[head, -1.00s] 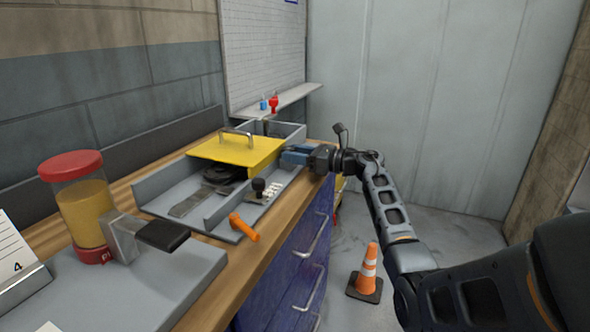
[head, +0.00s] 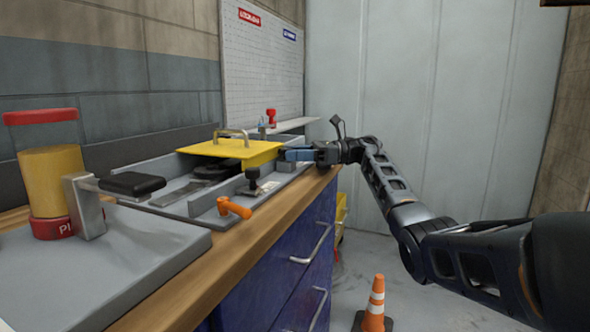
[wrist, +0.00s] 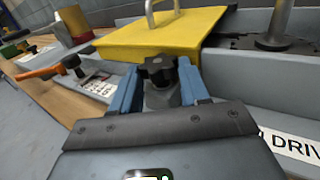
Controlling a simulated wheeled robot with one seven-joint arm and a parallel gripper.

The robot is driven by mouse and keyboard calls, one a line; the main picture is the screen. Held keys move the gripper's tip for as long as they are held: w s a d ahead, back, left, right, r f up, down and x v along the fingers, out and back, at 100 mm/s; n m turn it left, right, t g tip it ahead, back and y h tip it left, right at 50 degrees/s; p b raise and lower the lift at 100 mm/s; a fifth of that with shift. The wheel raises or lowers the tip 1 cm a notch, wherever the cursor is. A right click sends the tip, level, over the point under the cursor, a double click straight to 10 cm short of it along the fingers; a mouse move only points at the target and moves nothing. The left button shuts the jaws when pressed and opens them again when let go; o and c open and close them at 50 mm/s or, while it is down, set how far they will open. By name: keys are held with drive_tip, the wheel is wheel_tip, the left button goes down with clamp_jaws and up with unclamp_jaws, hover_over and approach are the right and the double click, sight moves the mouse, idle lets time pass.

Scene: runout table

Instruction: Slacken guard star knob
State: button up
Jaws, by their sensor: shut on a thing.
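The yellow guard (head: 238,150) with a metal handle sits over the grey trough on the bench. In the wrist view the guard (wrist: 165,35) fills the top middle. The black star knob (wrist: 158,68) stands at the guard's near edge, on a grey mount. My gripper (head: 290,154) reaches in from the right at the guard's right end. In the wrist view my gripper's blue fingers (wrist: 158,88) are on either side of the knob and shut on it. The knob is hidden behind the fingers in the head view.
An orange lever (head: 234,208) and a black ball knob (head: 252,174) are on the trough's front side. A jar of yellow material (head: 50,172) stands at the left. A traffic cone (head: 374,308) is on the floor beside blue drawers (head: 300,262).

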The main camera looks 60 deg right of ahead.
drive_tip(key=shift+n+g+y+b, duration=0.3)
drive_tip(key=shift+b, duration=0.25)
drive_tip(key=o, duration=0.8)
drive_tip(key=shift+v, duration=3.9)
